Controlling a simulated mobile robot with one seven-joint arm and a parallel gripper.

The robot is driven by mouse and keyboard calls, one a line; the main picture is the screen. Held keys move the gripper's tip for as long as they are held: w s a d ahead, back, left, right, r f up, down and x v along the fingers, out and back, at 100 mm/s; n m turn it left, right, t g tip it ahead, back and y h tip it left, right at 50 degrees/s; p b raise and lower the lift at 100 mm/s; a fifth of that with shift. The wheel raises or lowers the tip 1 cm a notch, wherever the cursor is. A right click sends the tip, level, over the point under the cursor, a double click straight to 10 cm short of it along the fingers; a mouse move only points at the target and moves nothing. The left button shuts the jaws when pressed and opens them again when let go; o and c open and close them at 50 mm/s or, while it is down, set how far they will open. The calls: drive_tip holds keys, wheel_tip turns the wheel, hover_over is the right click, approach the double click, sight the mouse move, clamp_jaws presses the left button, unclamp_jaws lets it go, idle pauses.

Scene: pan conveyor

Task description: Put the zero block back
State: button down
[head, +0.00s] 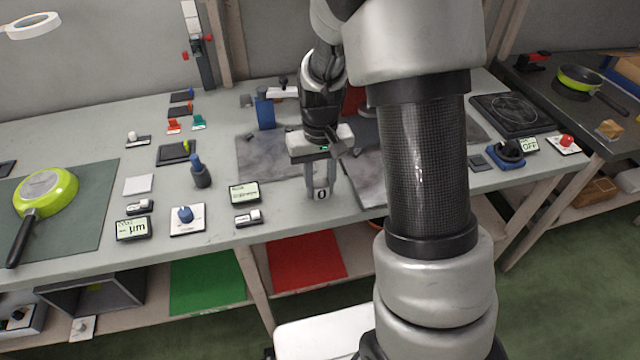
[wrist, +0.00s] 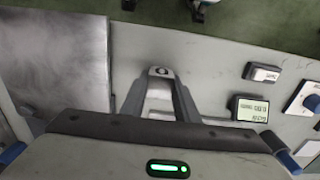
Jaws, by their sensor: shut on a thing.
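The zero block (head: 321,194) is a small grey block with a dark 0 on its face. My gripper (head: 319,188) is shut on it, near the front edge of the grey bench (head: 222,222). My own arm hides part of the bench to the right.
Two display boxes (head: 244,192) stand left of my gripper, beside a blue knob (head: 185,214). Grey metal plates (head: 270,160) lie behind. A green pan (head: 45,190) lies on a dark mat at far left. A black hotplate (head: 511,112) is at right.

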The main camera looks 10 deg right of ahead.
drive_tip(key=shift+f, duration=0.15)
drive_tip(key=c, duration=1.4)
unclamp_jaws()
drive_tip(key=shift+o, duration=0.2)
